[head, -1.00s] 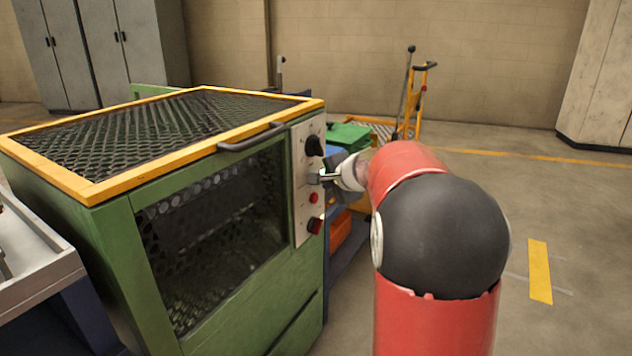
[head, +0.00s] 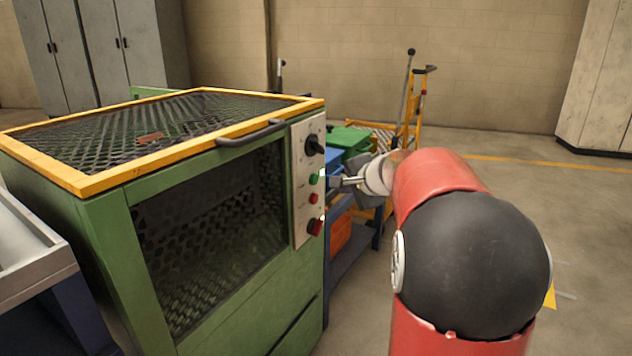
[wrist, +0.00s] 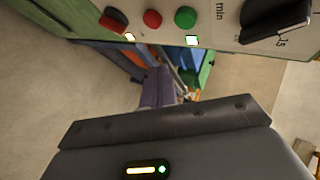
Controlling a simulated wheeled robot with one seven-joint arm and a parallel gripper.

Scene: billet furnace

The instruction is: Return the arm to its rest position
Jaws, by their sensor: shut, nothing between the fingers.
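My gripper (head: 338,181) is shut and empty, just right of the control panel (head: 301,225) in the head view, with a small gap between them. In the wrist view its narrow grey fingers (wrist: 158,88) are together, below the panel. My red and black arm reaches in from the lower right. The panel carries a black rotary knob (head: 314,145), a green button (head: 313,180), a red button (head: 313,198) and a red switch (head: 314,227). The wrist view shows the green button (wrist: 185,17) near lit square lamps.
The green furnace (head: 113,260) with a yellow-edged mesh top (head: 200,115) fills the left. A reddish piece (head: 151,138) shows through the mesh. A blue cart (head: 345,270) with green and orange bins and a yellow trolley (head: 417,110) stand behind. Open floor (head: 590,230) lies right.

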